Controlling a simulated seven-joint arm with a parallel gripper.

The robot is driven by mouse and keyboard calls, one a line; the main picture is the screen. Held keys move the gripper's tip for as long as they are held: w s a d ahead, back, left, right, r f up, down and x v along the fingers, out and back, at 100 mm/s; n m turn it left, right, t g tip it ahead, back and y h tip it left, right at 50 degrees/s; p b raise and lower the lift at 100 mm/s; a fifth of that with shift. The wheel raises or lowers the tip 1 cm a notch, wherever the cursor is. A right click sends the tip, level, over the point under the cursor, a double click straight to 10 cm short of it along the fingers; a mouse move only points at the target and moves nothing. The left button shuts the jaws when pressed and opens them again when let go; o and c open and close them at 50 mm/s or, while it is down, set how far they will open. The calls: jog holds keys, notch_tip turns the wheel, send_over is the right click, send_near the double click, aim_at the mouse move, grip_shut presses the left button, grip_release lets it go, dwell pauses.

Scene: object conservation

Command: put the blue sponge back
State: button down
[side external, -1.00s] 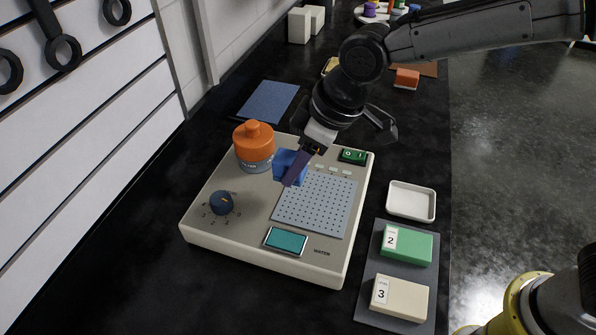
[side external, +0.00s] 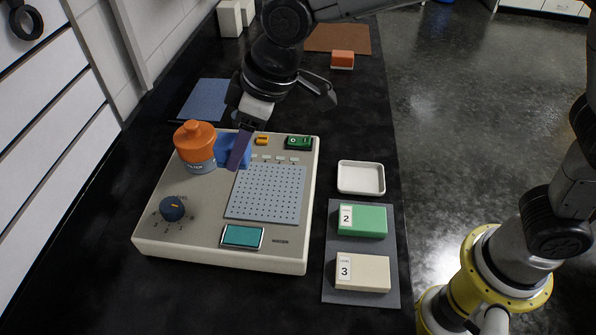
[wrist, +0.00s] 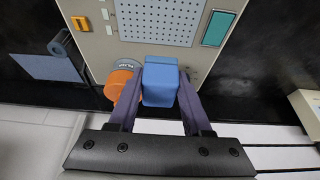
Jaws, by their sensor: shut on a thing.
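The blue sponge (side external: 234,150) is a block held between the two dark purple fingers of my gripper (side external: 238,152). In the wrist view the sponge (wrist: 160,82) sits squarely between the fingertips (wrist: 160,95). It is near the back of the beige device (side external: 165,240), just right of the orange-capped bottle (side external: 195,148) and behind the perforated plate (side external: 266,192). I cannot tell whether the sponge's underside touches the device. One finger covers part of the sponge in the side view.
An empty white tray (side external: 361,177) stands right of the device. In front of it a grey mat (side external: 360,243) bears a green block (side external: 360,220) and a cream block (side external: 362,272). A blue mat (side external: 202,98) lies behind left; an orange block (side external: 342,59) is farther back.

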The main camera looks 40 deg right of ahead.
jog(key=s+d+f, duration=0.2)
jog(key=s+d, duration=0.1)
jog(key=shift+s, duration=0.2)
jog(key=s+d+m+t+h, duration=0.1)
jog(key=s+d+m, duration=0.1)
jog(key=s+d, duration=0.85)
jog(key=s+d+m, duration=0.2)
jog(key=s+d, duration=0.6)
jog(key=d, duration=0.5)
send_near(360, 179)
jog(key=shift+w+a+f+m, duration=0.3)
jog(key=shift+w+a+f, duration=0.15)
jog(key=shift+w+a, duration=0.15)
jog(key=shift+w+f, duration=0.35)
jog(key=shift+f, duration=0.05)
jog(key=shift+w+a+f, duration=0.1)
jog(key=shift+f, duration=0.8)
jog(key=shift+w+f, duration=0.15)
jog(key=shift+f, duration=0.75)
jog(key=shift+f, duration=0.25)
